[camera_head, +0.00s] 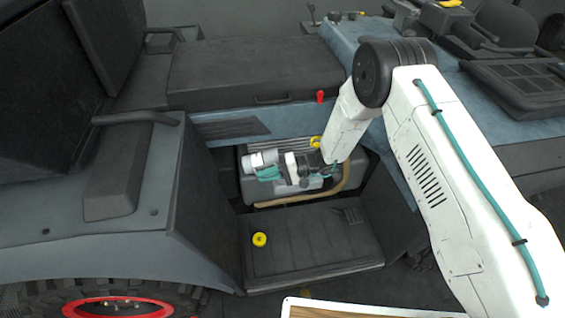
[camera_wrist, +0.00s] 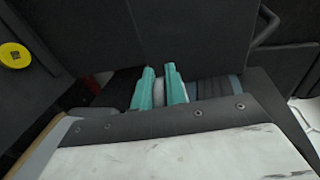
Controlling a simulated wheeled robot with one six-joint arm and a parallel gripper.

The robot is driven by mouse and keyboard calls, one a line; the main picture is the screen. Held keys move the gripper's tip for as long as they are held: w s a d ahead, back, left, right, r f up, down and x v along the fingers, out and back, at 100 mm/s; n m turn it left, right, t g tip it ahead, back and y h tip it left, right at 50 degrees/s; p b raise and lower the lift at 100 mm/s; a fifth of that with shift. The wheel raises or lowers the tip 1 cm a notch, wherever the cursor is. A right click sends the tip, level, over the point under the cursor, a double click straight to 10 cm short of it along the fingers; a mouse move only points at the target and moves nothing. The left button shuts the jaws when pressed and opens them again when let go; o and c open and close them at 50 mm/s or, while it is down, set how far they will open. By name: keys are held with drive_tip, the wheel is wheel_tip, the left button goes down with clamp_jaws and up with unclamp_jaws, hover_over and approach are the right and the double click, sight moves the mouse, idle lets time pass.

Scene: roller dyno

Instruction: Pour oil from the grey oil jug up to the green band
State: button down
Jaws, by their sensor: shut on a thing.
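The grey oil jug (camera_head: 262,157), a light grey rounded body, lies tilted at my gripper (camera_head: 268,174) in front of the engine bay opening. My teal fingers are shut on it. In the wrist view my gripper (camera_wrist: 160,86) shows two teal fingers with a narrow pale strip between them; most of the jug is hidden there. A yellow cap (camera_head: 260,239) lies on the dark step below; a yellow cap also shows in the wrist view (camera_wrist: 14,56). The green band and any oil flow cannot be made out.
A yellow ring (camera_head: 316,142) and a red handle (camera_head: 320,96) are close above. The dark step (camera_head: 320,250) is mostly clear. Dark side panels enclose the opening.

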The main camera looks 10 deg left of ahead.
drive_tip(key=shift+f+y, duration=0.1)
drive_tip(key=shift+y, duration=0.2)
idle(0.8)
drive_tip(key=shift+d+r+y+b, duration=0.15)
drive_tip(key=shift+r+y+b, duration=0.15)
drive_tip(key=shift+y+b, duration=0.25)
idle(1.0)
drive_tip(key=shift+a+h, duration=0.3)
drive_tip(key=shift+h, duration=0.55)
drive_tip(key=shift+a+r+h, duration=0.15)
drive_tip(key=shift+r+h, duration=0.15)
drive_tip(key=shift+h, duration=0.3)
drive_tip(key=shift+f+t+h, duration=0.4)
drive_tip(key=shift+f+h, duration=0.2)
drive_tip(key=shift+h, duration=0.2)
drive_tip(key=shift+f+h, duration=0.35)
drive_tip(key=shift+h, duration=0.15)
drive_tip(key=shift+f, duration=0.15)
drive_tip(key=shift+s, duration=0.1)
drive_tip(key=shift+h, duration=0.3)
